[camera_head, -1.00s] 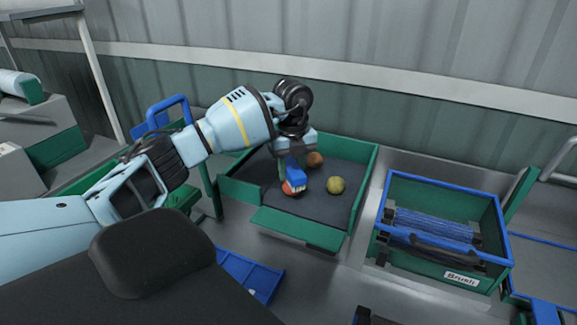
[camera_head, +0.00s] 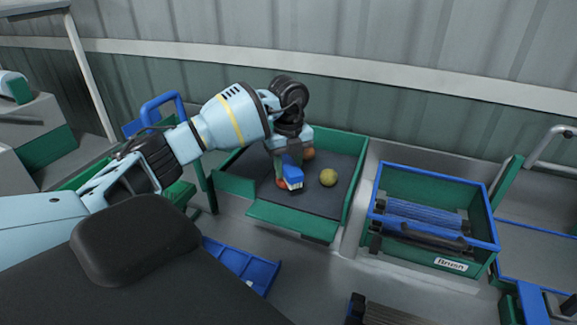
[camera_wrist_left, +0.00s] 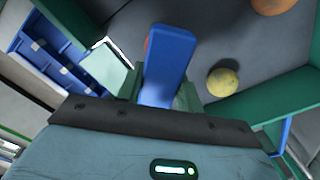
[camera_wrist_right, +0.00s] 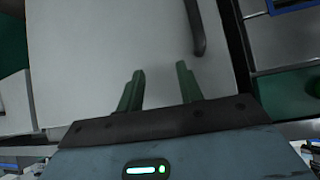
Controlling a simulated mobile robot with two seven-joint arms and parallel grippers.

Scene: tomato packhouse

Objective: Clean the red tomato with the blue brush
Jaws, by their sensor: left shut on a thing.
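My left gripper (camera_head: 287,160) is shut on the blue brush (camera_head: 293,177), which points down into a green-walled tray (camera_head: 290,222) with a dark floor. The brush's blue handle (camera_wrist_left: 168,62) fills the middle of the left wrist view. The red tomato (camera_head: 281,183) lies on the tray floor, just left of the brush head and partly hidden by it. Only a sliver of red shows beside the handle in the left wrist view. I cannot tell whether brush and tomato touch. My right gripper (camera_wrist_right: 160,72) is open, with nothing between its fingers, over a pale surface.
A yellow-green tomato (camera_head: 328,177) lies right of the brush, and an orange-brown one (camera_head: 308,153) lies behind it. A blue crate (camera_head: 243,266) lies in front, below the tray.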

